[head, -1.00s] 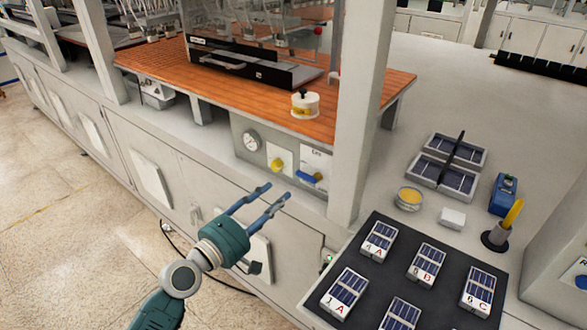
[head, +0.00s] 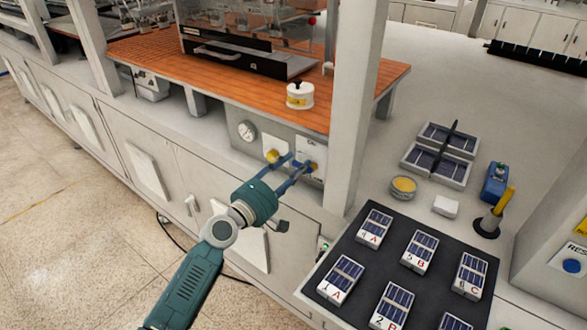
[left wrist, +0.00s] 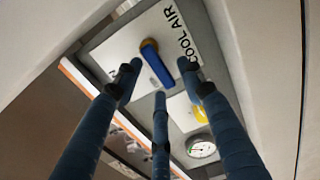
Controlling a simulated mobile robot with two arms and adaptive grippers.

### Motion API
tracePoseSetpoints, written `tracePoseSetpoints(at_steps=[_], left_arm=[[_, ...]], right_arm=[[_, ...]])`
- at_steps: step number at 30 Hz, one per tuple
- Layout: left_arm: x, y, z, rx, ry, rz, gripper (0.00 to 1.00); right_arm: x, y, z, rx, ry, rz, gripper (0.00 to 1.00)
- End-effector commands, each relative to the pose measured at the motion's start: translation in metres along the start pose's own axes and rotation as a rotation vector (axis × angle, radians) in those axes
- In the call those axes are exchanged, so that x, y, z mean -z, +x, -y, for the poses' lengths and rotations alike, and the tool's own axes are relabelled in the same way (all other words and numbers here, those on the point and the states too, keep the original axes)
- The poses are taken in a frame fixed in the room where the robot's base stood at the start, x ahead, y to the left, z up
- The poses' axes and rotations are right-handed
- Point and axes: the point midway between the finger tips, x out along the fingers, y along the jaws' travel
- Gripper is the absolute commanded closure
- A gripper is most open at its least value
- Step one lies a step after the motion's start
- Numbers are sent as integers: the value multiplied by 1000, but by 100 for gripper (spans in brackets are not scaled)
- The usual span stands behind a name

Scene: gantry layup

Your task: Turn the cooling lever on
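The cooling lever is a blue handle on a brass-coloured pivot, on a white plate marked "COOL AIR" (left wrist: 183,40). In the left wrist view the blue lever (left wrist: 158,67) lies roughly parallel to the lettering, between and beyond the fingertips. In the head view the lever (head: 308,167) is partly hidden by a finger. My left gripper (head: 298,163) is in front of the panel, fingers spread and pointing at the lever. In the left wrist view the left gripper (left wrist: 160,72) holds nothing; contact with the lever cannot be told. My right gripper is not in view.
A yellow knob (head: 271,156) and a round gauge (head: 247,131) sit left of the lever on the grey panel. An orange bench top (head: 210,91) overhangs it. A white post (head: 355,120) stands close on the right. A black mat (head: 350,238) holds several solar-cell blocks.

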Motion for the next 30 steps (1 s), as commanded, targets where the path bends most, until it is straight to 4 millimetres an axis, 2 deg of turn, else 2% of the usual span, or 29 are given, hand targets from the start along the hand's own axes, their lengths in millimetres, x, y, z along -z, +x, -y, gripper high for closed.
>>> tracePoseSetpoints(at_steps=[1,6,7,20,30], left_arm=[[0,0,0,0,0,0,62],[0,0,0,0,0,0,96],[0,0,0,0,0,0,100],[0,-1,-1,0,69,0,100],[-3,0,-10,0,330,0,100]], right_arm=[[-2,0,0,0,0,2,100],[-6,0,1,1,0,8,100],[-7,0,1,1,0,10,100],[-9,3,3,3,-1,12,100],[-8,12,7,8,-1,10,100]])
